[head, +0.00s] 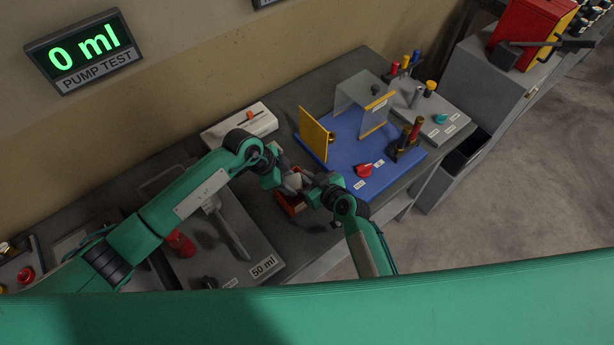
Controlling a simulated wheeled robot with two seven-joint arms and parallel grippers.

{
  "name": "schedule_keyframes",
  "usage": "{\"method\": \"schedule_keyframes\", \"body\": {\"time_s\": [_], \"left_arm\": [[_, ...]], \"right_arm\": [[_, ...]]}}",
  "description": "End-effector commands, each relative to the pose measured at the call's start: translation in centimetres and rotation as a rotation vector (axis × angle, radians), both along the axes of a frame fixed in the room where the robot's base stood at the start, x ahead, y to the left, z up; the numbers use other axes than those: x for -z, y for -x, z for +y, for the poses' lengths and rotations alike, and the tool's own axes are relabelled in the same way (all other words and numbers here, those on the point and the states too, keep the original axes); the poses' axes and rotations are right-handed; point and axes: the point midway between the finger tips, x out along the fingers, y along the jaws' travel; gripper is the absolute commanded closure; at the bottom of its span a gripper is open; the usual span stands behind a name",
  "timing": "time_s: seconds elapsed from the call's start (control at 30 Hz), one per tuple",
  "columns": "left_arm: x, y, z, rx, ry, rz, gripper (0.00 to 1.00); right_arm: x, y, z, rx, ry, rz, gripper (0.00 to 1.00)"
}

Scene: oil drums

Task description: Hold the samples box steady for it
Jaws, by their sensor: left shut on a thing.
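The samples box (291,206) is a small red box on the grey bench, partly hidden under my two grippers. My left gripper (285,181) comes in from the left and is shut on the box at its upper left side. My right gripper (305,186) reaches in from the lower right, just above the box's right side. A small pale thing (294,181) shows between the two grippers. I cannot tell whether the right gripper holds it, or whether its fingers are open or shut.
A blue board (345,160) with a yellow panel, clear cover and red knob lies to the right. A white unit (240,126) with an orange knob stands behind. A grey tray (255,256) labelled 50 ml lies under my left arm. The wall display (85,50) reads 0 ml.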

Motion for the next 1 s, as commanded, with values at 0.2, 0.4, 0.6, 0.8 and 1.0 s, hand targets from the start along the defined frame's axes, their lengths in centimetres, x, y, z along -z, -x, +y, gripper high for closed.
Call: {"method": "schedule_keyframes", "body": {"time_s": [0.2,0.4,0.6,0.8,1.0], "left_arm": [[0.3,0.0,0.0,0.001,0.000,0.000,0.29],[0.2,0.0,0.0,0.000,0.000,-0.001,0.29],[-1.4,-0.1,0.9,-0.001,0.001,-0.004,0.29],[-5.1,0.1,2.9,0.001,0.000,-0.005,0.29],[-8.4,0.3,4.7,0.001,0.001,-0.002,0.29]], "right_arm": [[0.0,0.0,0.0,0.000,0.000,0.000,1.00],[0.0,0.0,0.0,-0.001,0.000,0.001,1.00],[0.0,0.0,0.0,0.000,0.001,0.001,1.00],[0.1,0.0,0.0,0.000,0.001,0.001,1.00],[0.1,0.0,0.0,0.000,0.001,0.001,1.00]]}}
